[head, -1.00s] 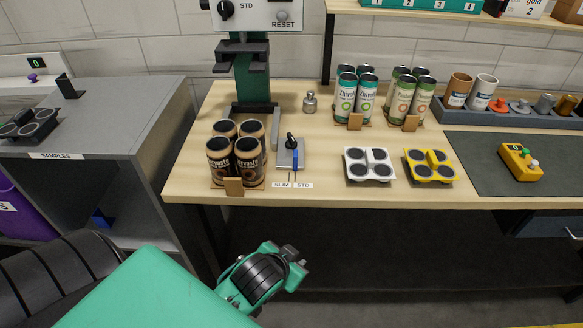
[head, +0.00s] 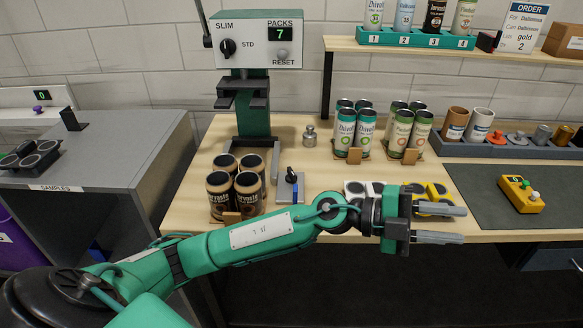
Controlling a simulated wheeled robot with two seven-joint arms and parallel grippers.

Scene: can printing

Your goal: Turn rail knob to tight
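No knob in view can be read as marked "tight". A black knob (head: 228,47) sits on the grey machine panel between the words SLIM and STD. A small plate with a black-topped post and blue lever (head: 290,186) stands on the table, right of the dark cans. Grey rails (head: 275,165) lie at the foot of the green machine column. My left gripper (head: 463,224) is at the table's front edge, pointing right, its two fingers apart and empty. It is well right of the lever plate and both knobs. My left arm hides the lever plate's label. My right gripper is out of view.
A pack of dark cans (head: 221,194) stands left of the lever plate. Green cans (head: 345,131) stand behind. A yellow button box (head: 521,194) sits on the dark mat.

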